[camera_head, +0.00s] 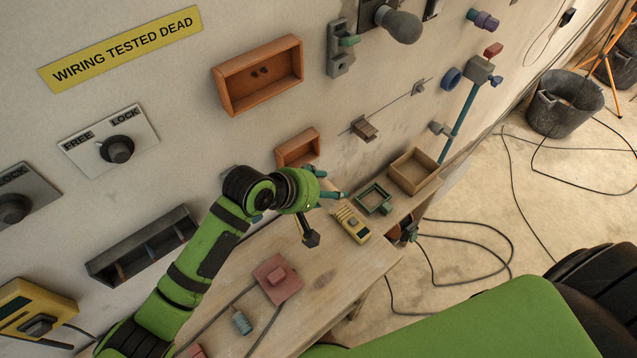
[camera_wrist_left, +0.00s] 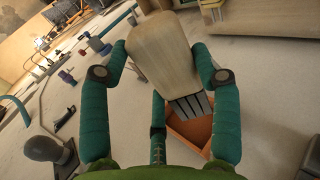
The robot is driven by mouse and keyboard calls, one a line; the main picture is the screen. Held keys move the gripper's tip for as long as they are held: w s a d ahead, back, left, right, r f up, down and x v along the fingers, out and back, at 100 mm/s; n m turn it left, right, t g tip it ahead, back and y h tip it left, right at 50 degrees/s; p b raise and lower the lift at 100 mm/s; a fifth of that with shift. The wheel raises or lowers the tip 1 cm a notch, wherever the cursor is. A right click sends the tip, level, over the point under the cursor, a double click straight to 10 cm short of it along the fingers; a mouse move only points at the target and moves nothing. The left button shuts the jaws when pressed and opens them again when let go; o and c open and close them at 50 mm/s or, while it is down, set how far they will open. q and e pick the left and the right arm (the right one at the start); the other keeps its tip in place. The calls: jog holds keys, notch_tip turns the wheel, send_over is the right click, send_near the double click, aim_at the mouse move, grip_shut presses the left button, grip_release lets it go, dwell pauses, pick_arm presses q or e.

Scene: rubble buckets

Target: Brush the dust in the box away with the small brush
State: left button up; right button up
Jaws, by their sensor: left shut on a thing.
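My left gripper (camera_head: 328,188) is at the wall, just below and right of the small orange box (camera_head: 298,149). In the left wrist view my left gripper's teal fingers (camera_wrist_left: 160,100) are closed around a pale wooden block-like handle, which I take as the small brush (camera_wrist_left: 165,48). Grey strips (camera_wrist_left: 190,104), perhaps its bristles, show beside the handle's end, in front of an orange box (camera_wrist_left: 187,135). I cannot tell whether they touch it. No dust can be made out in the small box. My right gripper is out of view.
A larger orange box (camera_head: 224,92) with dark spots inside hangs above left. A yellow meter (camera_head: 350,224), a green frame (camera_head: 374,200) and a wooden tray (camera_head: 414,182) are on the bench (camera_head: 325,280). A dark-headed tool (camera_head: 309,238) is just below my gripper. Cables lie on the floor.

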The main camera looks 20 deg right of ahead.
aim_at(334, 201)
pick_arm(q)
jog(key=shift+s+d, duration=0.3)
jog(key=shift+s, duration=0.45)
jog(key=shift+s+d, duration=0.25)
jog(key=shift+s, duration=0.45)
